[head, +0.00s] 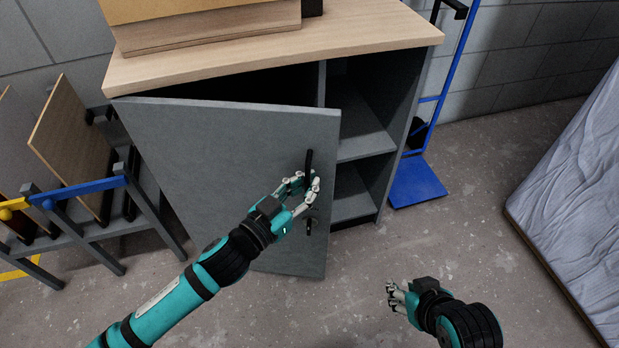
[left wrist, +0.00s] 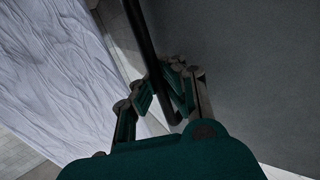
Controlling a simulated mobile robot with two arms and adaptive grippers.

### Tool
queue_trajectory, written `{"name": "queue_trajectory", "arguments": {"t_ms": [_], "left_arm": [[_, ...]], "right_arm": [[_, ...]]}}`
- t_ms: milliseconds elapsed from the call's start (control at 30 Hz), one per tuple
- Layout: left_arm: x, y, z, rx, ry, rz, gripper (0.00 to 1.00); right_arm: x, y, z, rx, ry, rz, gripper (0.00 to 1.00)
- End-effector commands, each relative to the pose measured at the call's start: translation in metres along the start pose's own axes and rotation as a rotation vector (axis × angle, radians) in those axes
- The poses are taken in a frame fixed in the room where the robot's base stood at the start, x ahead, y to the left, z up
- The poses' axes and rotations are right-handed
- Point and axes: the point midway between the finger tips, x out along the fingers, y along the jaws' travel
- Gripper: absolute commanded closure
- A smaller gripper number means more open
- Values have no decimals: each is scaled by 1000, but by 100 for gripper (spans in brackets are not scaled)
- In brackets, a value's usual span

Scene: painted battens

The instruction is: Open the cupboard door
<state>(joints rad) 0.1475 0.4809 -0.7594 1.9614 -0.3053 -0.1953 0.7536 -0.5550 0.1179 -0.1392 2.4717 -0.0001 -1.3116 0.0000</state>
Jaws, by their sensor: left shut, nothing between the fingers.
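The grey cupboard door (head: 220,150) stands part open in the head view, hinged at its left side, its free right edge swung out from the cupboard (head: 378,70). A dark gap shows above the door, and shelves show to its right. A black upright bar handle (head: 309,160) sits near the free edge. My left gripper (head: 304,182) is at the handle, its fingers shut with nothing held. In the left wrist view the handle (left wrist: 142,35) runs down to the fingers (left wrist: 165,95); contact is unclear. My right gripper (head: 391,297) is open and empty, low above the floor.
Boxes or boards (head: 200,25) lie on the wooden cupboard top. A rack with wooden panels (head: 70,130) stands close at the left of the door. A blue hand truck (head: 418,180) stands right of the cupboard. A sheet-covered block (head: 580,190) is at far right. Floor between is clear.

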Motion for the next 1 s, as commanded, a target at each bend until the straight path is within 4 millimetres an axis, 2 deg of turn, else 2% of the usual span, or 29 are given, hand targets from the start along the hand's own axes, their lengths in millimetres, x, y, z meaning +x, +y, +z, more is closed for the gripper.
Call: {"name": "queue_trajectory", "arguments": {"t_ms": [133,300,633,767,1000], "left_arm": [[0,-3,1,3,-4,-7,100],[0,-2,1,2,-2,-5,79],[-4,-1,0,0,0,-2,79],[-21,-1,1,-2,-3,-2,79],[-74,-1,2,-2,-6,-4,79]], "right_arm": [[0,0,0,0,2,0,69],[0,0,0,0,3,0,69],[0,0,0,0,2,-1,69],[0,0,0,0,2,-1,69],[0,0,0,0,3,-1,69]]}}
